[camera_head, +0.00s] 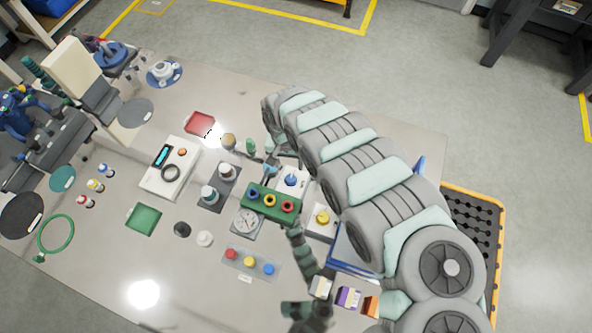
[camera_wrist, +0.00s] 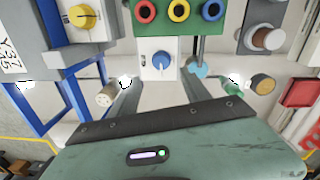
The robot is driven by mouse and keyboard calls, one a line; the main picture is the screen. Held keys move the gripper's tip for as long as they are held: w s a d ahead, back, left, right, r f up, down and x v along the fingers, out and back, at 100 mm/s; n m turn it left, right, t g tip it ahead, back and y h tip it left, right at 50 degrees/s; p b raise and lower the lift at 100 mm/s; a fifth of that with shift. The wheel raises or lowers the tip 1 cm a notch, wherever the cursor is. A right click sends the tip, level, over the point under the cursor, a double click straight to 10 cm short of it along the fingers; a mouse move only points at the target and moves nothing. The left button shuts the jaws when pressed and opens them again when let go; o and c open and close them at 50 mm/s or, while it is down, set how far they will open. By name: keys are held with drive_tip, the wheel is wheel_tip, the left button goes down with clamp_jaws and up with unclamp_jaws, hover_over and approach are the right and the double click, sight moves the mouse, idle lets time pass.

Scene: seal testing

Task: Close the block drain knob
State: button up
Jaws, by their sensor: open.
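A blue knob (camera_head: 291,180) sits on a white box, beside a green block (camera_head: 262,205) with blue, yellow and red rings. In the wrist view the blue knob (camera_wrist: 161,60) faces me, with a white pointer line. A yellow knob (camera_head: 322,217) sits on another white box; it also shows in the wrist view (camera_wrist: 82,15). No readable label tells which is the block drain knob. My gripper (camera_wrist: 158,82) is open and empty, its two fingers spread either side of the blue knob's line. Contact with the knob does not show.
A light blue round part (camera_wrist: 200,69) stands close to the right finger. A pressure gauge (camera_head: 246,222) lies next to the green block. A blue frame (camera_wrist: 45,70) stands at the left in the wrist view. A red tray (camera_head: 200,124) lies farther back.

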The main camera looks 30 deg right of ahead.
sight(290, 178)
wheel_tip(290, 178, down, 8)
drive_tip(key=shift+s+a+f+b, duration=0.1)
drive_tip(key=shift+b, duration=0.45)
drive_tip(key=shift+f, duration=0.9)
drive_tip(key=shift+d, duration=0.2)
drive_tip(key=shift+c, duration=0.4)
clamp_jaws()
